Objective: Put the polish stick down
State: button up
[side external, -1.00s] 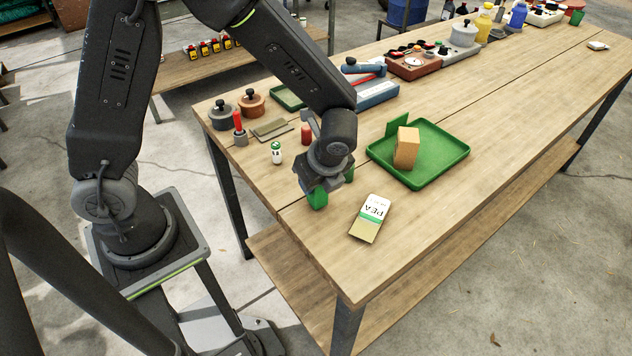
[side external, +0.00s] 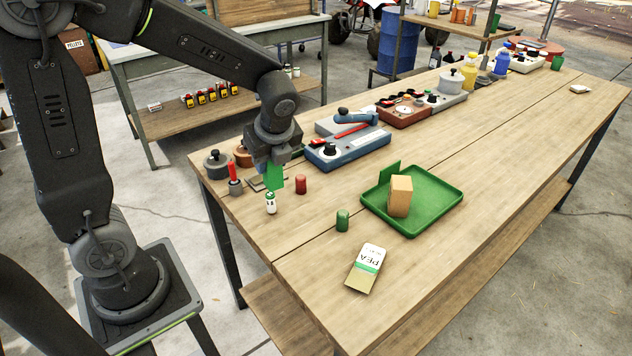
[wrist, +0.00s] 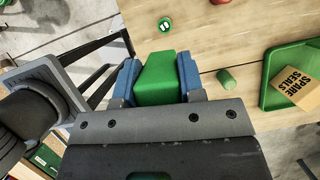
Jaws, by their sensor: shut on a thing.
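A plain green block, which I take to be the polish stick (wrist: 158,80), is between the blue-padded fingers of my gripper (wrist: 157,76). My gripper (side external: 272,160) is shut on it. In the side view the green block (side external: 275,180) hangs below the fingers, near the bench's left edge. It appears just above or behind a small white bottle with a green band (side external: 270,204). The bottle's round top (wrist: 165,24) shows ahead of the block in the wrist view. The gap between block and bench top cannot be told.
A green tray (side external: 436,212) holds a cardboard box (side external: 400,196). A seed packet (side external: 365,268) lies in front. A red-handled tool (side external: 234,180), lidded pots (side external: 216,164) and a blue device (side external: 346,146) stand behind.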

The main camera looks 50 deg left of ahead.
jog(key=w+a+m+t, duration=0.1)
jog(key=w+a+m, duration=0.1)
jog(key=w+a, duration=0.45)
jog(key=w+a+m, duration=0.1)
jog(key=w+a, duration=0.3)
jog(key=w, duration=0.5)
jog(key=shift+w+d+f, duration=1.25)
jog(key=shift+d+f, duration=0.2)
jog(key=shift+f, duration=0.4)
jog(key=shift+w+d+f, duration=1.3)
jog(key=shift+d+f, duration=0.1)
jog(key=shift+f, duration=0.45)
jog(key=shift+w+d+f, duration=1.25)
jog(key=shift+d+f, duration=0.2)
jog(key=shift+f, duration=0.4)
jog(key=shift+f, duration=0.15)
jog(key=o, duration=1)
